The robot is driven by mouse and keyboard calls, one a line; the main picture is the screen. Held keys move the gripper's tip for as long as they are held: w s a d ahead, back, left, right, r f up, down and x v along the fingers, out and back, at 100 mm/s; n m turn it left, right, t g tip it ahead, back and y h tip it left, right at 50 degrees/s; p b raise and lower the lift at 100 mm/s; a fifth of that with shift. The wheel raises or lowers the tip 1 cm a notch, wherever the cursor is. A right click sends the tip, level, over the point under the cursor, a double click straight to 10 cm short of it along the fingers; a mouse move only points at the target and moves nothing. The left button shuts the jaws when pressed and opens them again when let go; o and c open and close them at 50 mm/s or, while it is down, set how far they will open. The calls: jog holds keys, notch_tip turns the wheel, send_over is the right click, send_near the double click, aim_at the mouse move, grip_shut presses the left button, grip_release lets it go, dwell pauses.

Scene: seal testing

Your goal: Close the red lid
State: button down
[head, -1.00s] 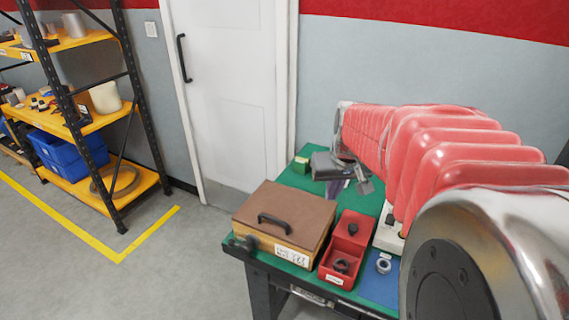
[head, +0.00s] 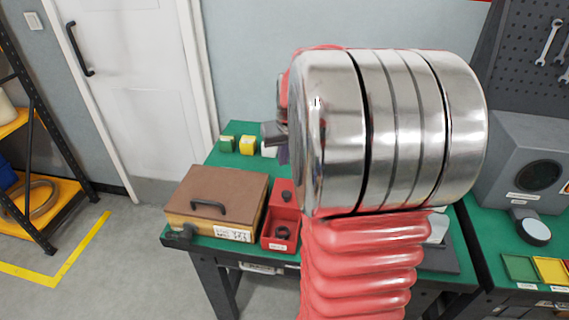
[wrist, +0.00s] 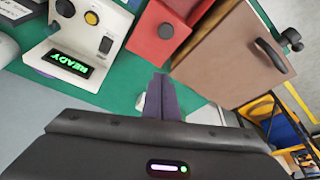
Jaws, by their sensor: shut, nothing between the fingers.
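A red box (head: 270,237) stands on the green bench top, beside a brown-lidded wooden box. Its red lid (head: 285,192) with a black knob covers the far part. The near part is open and shows a dark round piece inside. In the head view my metal arm hides most of the gripper.
The wooden box (head: 215,187) with a black handle sits left of the red box. A white panel (wrist: 85,45) with a READY display is on its other side. Small green and yellow blocks (head: 248,145) stand at the back. A grey machine (head: 525,165) stands at right.

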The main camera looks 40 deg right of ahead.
send_over(281, 187)
notch_tip(281, 187, down, 8)
jog(key=shift+s+f, duration=0.1)
jog(key=shift+f, duration=0.1)
jog(key=shift+s+a+f, duration=0.1)
jog(key=shift+s+a, duration=0.2)
jog(key=shift+s, duration=0.3)
jog(key=shift+s+a+f, duration=0.1)
jog(key=shift+s+a, duration=0.15)
jog(key=shift+s, duration=0.3)
jog(key=shift+s+a, duration=0.3)
jog(key=shift+s, duration=0.3)
